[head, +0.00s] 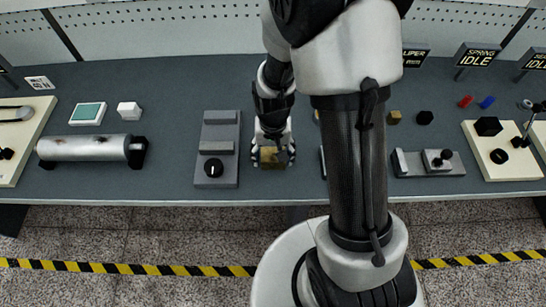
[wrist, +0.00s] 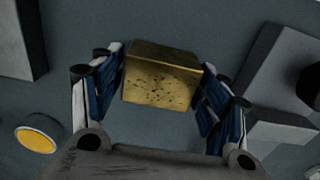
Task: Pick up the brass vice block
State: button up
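The brass vice block (wrist: 160,82) is a speckled gold-brown cube between the two fingers of my gripper (wrist: 164,88) in the wrist view. The blue finger pads lie close along its left and right sides. Whether both pads press on it is not clear. In the head view the brass vice block (head: 271,158) shows small under my gripper (head: 273,160), which points down near the front of the table. Its lower edge and any gap to the table top cannot be made out.
A grey two-bar fixture with a black knob (head: 217,150) stands just left of my gripper. A silver cylinder (head: 92,148) lies further left. Right of my arm are a small brass cube (head: 394,117), a black piece (head: 424,118) and a grey fixture (head: 428,164). My arm hides the middle.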

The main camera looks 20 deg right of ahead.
jog(key=c, duration=1.2)
jog(key=shift+r, duration=0.15)
